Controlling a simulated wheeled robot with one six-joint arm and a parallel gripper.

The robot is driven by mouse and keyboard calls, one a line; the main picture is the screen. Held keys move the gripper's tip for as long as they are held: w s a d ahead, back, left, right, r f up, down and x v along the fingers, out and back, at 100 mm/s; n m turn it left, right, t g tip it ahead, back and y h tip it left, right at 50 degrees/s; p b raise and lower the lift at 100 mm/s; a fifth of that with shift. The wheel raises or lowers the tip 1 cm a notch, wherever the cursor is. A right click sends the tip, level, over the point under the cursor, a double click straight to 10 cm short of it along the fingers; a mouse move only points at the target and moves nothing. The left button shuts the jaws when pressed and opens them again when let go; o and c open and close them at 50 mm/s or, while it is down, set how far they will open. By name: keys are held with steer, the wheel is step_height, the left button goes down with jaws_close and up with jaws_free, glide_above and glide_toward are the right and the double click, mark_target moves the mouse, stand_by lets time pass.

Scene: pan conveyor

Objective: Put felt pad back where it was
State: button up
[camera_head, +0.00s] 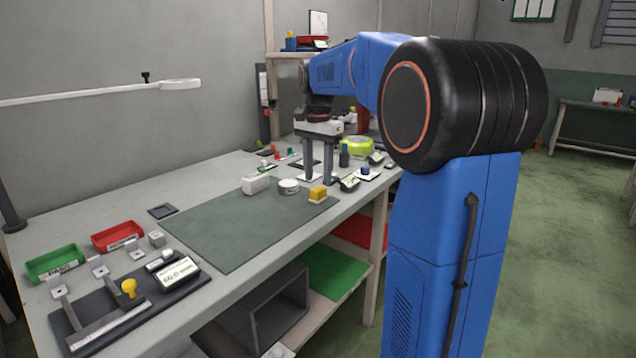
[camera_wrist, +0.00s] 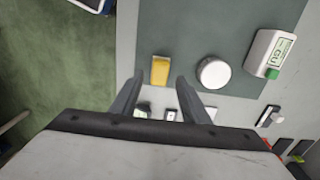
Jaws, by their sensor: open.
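My gripper (camera_head: 319,181) hangs pointing down over the far right end of the dark green mat (camera_head: 235,232), its two fingers apart and nothing between them. In the wrist view my gripper (camera_wrist: 159,80) straddles the line of a yellow block (camera_wrist: 160,70), which lies just beyond the fingertips. The yellow block (camera_head: 318,193) rests on a pale base at the mat's edge. I cannot tell for certain which thing is the felt pad.
Several small items crowd the bench beyond my gripper. Red (camera_head: 118,236) and green (camera_head: 57,262) bins stand at the left. The mat's near part is clear.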

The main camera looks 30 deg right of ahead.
mark_target(318, 188)
step_height(318, 188, up, 9)
steer(key=shift+f, duration=0.15)
steer(key=s+a+f+n+t, duration=0.1)
steer(key=s+a+f+n, duration=0.35)
steer(key=s, duration=0.35)
steer(key=s+a+f+n+t, duration=0.1)
steer(key=s+a+f+n, duration=0.25)
steer(key=s+a, duration=0.35)
steer(key=s+a+f+n+t, duration=0.2)
steer(key=s+a+f+n, duration=0.2)
steer(key=s+f, duration=1.1)
steer(key=shift+f+n+t, duration=0.35)
steer(key=shift+n+t, duration=0.05)
steer(key=shift+n, duration=0.6)
